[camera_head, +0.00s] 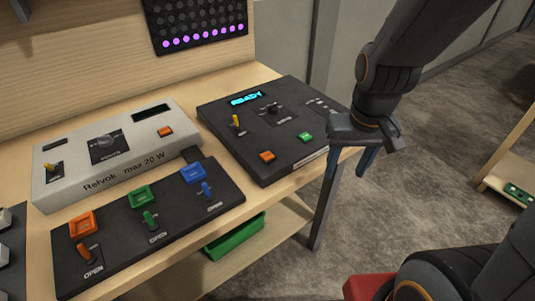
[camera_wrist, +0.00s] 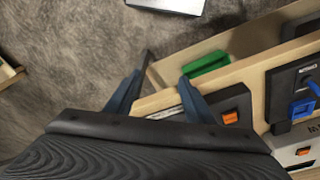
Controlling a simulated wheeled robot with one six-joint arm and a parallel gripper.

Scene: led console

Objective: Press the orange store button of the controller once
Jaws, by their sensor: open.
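The controller (camera_head: 247,125) is a dark box at the right end of the table, with a lit READY display, a yellow toggle and a black knob. Its orange button (camera_head: 267,156) sits near the front edge, left of a green button (camera_head: 305,137). My gripper (camera_head: 349,166) is open and empty, pointing down just right of the controller, apart from the orange button. In the wrist view, the open fingers (camera_wrist: 160,95) straddle the table corner, and the orange button (camera_wrist: 230,117) shows right of the right finger. The gripper body hides part of the controller there.
A light grey Relvok unit (camera_head: 75,180) with its own orange button (camera_head: 165,132) stands left of the controller. A dark switch panel (camera_head: 115,238) lies in front. A green bin (camera_head: 235,234) is on the lower shelf. Open floor (camera_head: 430,150) lies right of the table.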

